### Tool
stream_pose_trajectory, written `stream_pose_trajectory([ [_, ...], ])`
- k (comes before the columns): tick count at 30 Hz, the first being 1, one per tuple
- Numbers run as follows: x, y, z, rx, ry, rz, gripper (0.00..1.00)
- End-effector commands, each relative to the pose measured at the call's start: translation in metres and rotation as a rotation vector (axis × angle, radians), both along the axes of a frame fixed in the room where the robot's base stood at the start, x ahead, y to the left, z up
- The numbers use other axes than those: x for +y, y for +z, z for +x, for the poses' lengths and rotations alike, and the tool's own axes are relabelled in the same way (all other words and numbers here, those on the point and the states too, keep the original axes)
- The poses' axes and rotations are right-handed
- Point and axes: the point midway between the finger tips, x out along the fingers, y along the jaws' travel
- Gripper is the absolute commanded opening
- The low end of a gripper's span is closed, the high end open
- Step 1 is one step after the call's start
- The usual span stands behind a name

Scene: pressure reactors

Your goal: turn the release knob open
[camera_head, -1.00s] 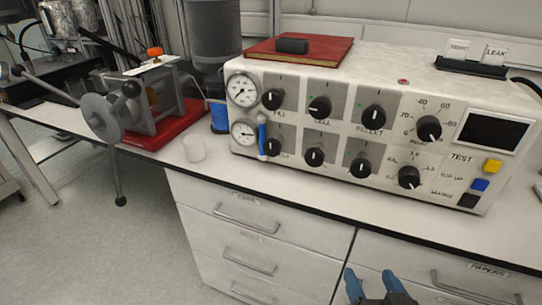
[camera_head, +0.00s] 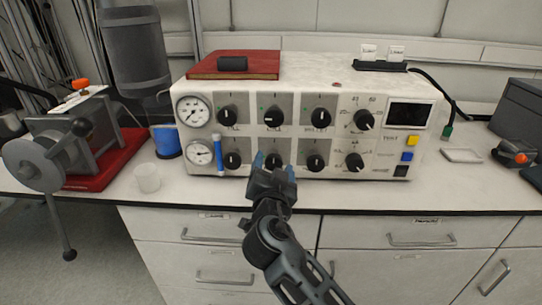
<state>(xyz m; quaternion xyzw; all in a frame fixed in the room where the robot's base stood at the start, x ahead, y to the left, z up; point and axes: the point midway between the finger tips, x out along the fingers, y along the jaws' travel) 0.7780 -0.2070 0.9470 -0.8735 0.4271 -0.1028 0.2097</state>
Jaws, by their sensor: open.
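The control box is a white panel (camera_head: 300,92) with several black knobs in two rows, standing on the counter. The lettering is too blurred for me to tell which knob is the release knob. My gripper (camera_head: 274,168) is open and empty, its blue fingertips in front of the bottom-row middle knob (camera_head: 271,150). The fingers appear on either side of that knob and hide part of it; I cannot tell whether they touch it. The bottom left knob (camera_head: 232,160) and bottom right knob (camera_head: 315,163) stand to either side. Above is the top middle knob (camera_head: 271,118).
A blue pen-like stick (camera_head: 217,155) stands against the panel beside two gauges (camera_head: 193,111). A white cup (camera_head: 147,178) and a red-based crank device (camera_head: 104,160) are at left. A red book (camera_head: 262,64) lies on the box. The counter at right is partly clear.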

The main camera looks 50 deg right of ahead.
Motion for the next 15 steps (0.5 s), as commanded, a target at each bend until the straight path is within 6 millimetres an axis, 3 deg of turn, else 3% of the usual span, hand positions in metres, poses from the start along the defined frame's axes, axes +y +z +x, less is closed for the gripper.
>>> stream_pose_trajectory([
  [6,-0.023,0.002,0.018,0.001,-0.001,0.0,0.72],
  [15,-0.031,0.0,0.024,0.001,0.0,0.001,0.72],
])
